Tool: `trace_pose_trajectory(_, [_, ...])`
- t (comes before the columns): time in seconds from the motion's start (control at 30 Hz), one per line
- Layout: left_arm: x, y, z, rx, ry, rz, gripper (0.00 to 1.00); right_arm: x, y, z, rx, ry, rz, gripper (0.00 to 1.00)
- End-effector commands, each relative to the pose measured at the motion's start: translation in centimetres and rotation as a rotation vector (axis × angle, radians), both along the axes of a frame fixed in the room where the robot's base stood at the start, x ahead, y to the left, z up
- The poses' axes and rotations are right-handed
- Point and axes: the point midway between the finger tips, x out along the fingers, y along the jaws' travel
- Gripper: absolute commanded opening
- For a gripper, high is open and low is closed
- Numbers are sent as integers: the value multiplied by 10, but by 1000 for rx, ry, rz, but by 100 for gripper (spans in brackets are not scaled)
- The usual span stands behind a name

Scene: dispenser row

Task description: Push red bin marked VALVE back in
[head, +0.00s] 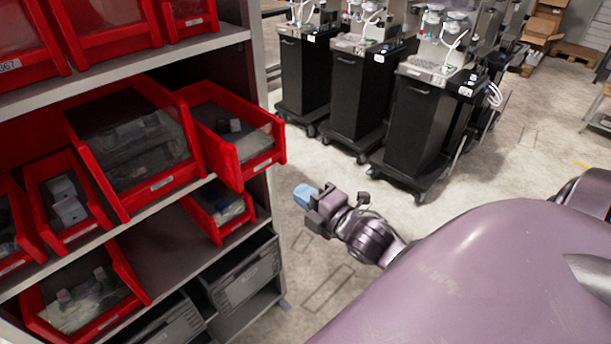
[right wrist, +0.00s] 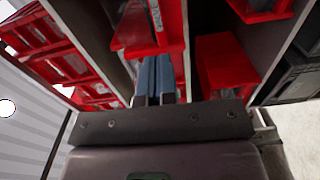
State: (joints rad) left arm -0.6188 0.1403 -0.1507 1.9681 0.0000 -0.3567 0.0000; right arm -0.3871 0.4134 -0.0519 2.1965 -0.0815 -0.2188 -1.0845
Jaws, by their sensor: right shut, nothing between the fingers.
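A red bin (head: 262,158) at the right end of the middle shelf sticks out past the shelf edge, further than its neighbours. It has a small pale label on its front and a few dark and grey parts inside. My right gripper (head: 304,196) has blue fingertips, is shut and empty, and is right of and slightly below this bin's front. In the right wrist view the closed blue fingers (right wrist: 153,78) point toward red bin fronts; contact cannot be told. My left gripper is not in view.
A grey shelf rack (head: 160,70) on the left holds several red bins, with another small red bin (head: 222,212) below and grey crates (head: 245,278) at the bottom. Black wheeled dispenser carts (head: 418,125) stand behind.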

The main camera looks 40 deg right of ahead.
Motion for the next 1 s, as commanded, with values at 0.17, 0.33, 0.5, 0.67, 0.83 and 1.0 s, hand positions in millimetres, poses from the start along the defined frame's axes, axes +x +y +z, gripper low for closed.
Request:
trace_pose_trajectory(0.17, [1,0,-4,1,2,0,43,14,1,4,-26,-13,4,0])
trace_pose_trajectory(0.33, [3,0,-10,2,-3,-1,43,41,3,3,-24,-14,4,0])
trace_pose_trajectory(0.5, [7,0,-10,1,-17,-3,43,67,5,3,-24,-12,3,0])
trace_pose_trajectory(0.67, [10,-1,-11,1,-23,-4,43,84,6,3,-23,-11,2,0])
trace_pose_trajectory(0.83, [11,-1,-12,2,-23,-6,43,90,6,4,-23,-9,2,0])
trace_pose_trajectory(1.0, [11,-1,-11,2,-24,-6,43,91,6,4,-23,-8,2,0])
